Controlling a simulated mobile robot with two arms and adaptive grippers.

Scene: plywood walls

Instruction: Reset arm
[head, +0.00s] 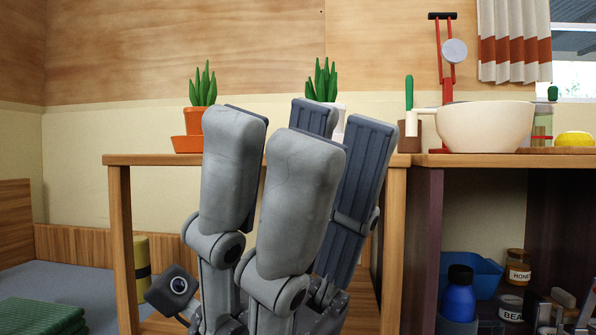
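My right gripper (308,122) fills the middle of the head view, close to the camera, with its fingers pointing up. Two thick grey fingers show their backs to me on the near side. Dark blue ribbed finger pads show behind them, facing toward me. The two sides stand apart and I see nothing held between them, so it looks open. Its fingers cover part of the wooden table (140,160) behind. My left gripper is not in view.
A plant in an orange pot (193,118) and a second plant (321,82) stand on the table. A shelf below holds a blue bottle (458,295) and jars.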

